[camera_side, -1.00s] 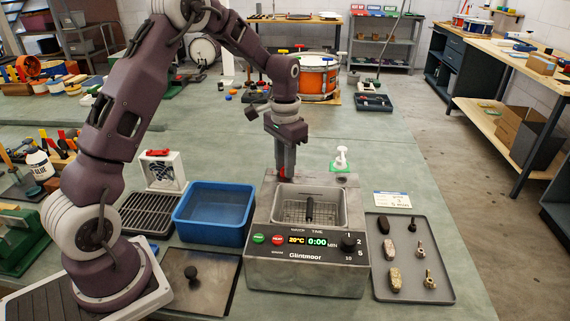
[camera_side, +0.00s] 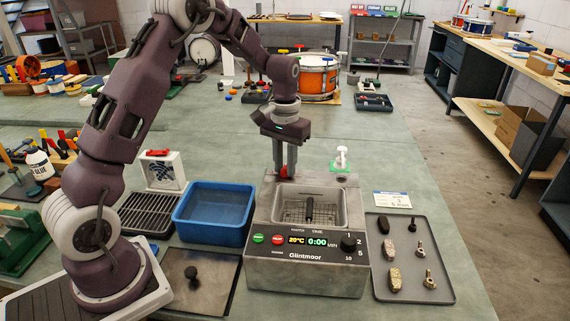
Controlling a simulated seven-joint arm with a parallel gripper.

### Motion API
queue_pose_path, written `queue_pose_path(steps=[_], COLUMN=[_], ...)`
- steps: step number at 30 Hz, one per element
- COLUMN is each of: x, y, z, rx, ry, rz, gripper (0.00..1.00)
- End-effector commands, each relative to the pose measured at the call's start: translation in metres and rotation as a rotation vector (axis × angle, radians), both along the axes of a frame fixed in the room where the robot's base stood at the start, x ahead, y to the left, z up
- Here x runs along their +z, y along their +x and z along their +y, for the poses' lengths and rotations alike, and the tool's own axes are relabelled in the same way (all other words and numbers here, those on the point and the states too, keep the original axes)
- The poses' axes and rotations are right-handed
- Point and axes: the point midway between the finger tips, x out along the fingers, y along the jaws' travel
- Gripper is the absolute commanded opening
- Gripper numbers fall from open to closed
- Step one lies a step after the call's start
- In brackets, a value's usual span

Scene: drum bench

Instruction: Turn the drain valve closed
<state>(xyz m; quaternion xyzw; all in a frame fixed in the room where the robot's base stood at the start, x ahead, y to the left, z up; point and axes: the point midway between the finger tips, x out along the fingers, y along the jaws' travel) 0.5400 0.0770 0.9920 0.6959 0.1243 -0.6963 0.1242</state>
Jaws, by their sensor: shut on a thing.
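The drain valve's red handle (camera_side: 284,171) sits at the back left of the steel Glintmoor ultrasonic cleaner (camera_side: 305,270). My gripper (camera_side: 285,168) points down behind the tank, with its fingers shut on the red handle. The fingers hide part of the handle, and the valve body is not clear at this size. The cleaner's tank (camera_side: 325,208) holds a wire basket with a dark handle, and its display reads 20°C and 0:00.
A blue tub (camera_side: 214,207) and a dark rack stand left of the cleaner. A grey tray (camera_side: 434,282) with several metal parts lies to its right. A white-topped bottle (camera_side: 341,160) stands close behind the cleaner.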

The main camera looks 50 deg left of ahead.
Motion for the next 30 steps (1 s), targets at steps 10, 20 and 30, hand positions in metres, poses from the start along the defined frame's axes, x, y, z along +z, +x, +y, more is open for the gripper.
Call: queue_pose_path(steps=[10,20,30], x=[0.001,0.004,0.066], y=[0.001,0.001,0.001], z=[0.0,0.0,0.0], rx=[-0.001,-0.002,-0.001], ry=[0.0,0.001,0.001], rz=[-0.002,-0.003,-0.005], gripper=[0.45,0.45,0.45])
